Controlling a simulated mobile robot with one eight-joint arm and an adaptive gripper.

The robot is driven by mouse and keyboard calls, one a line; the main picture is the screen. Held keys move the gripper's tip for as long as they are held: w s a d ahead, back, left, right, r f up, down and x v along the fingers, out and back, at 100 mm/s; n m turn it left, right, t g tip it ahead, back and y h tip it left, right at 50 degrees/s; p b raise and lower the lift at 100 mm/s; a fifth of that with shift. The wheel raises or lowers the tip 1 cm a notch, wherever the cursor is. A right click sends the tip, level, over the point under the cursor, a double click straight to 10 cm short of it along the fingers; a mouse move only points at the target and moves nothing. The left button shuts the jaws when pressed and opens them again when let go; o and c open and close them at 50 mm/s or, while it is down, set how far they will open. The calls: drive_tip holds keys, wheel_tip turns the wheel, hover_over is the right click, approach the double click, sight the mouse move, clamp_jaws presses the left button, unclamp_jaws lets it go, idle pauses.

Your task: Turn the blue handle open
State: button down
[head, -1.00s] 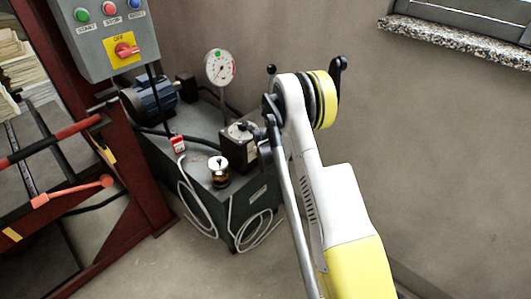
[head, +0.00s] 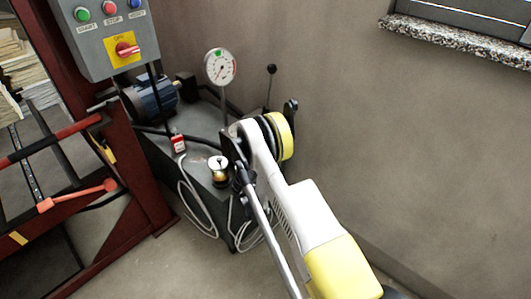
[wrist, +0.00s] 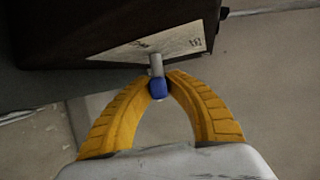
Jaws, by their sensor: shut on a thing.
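The blue handle (wrist: 158,89) is a short blue knob on a grey metal stem in the wrist view. The stem meets a dark box (wrist: 100,32) with a pale label plate (wrist: 165,46). My gripper (wrist: 159,80) has two curved yellow fingers, and their tips are closed around the blue knob from both sides. In the head view my arm covers the area in front of the box, so the blue handle and the fingertips are hidden there.
A grey tank (head: 203,200) carries a pressure gauge (head: 220,67), a motor (head: 150,98), a brass-coloured fitting (head: 218,172) and a black-knobbed lever (head: 271,70). A control box (head: 103,35) and dark red frame (head: 130,170) stand left. Clear floor lies in front.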

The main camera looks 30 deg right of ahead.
drive_tip(key=shift+w, duration=0.1)
idle(0.5)
drive_tip(key=c, duration=1.4)
unclamp_jaws()
drive_tip(key=o, duration=0.6)
wheel_tip(320, 180, up, 9)
drive_tip(key=shift+r, duration=0.15)
drive_tip(key=shift+c, duration=0.2)
drive_tip(key=shift+r, duration=0.3)
drive_tip(key=shift+c, duration=0.2)
drive_tip(key=shift+r, duration=0.15)
drive_tip(key=shift+c, duration=1)
drive_tip(key=shift+d, duration=0.15)
drive_tip(key=c, duration=0.3)
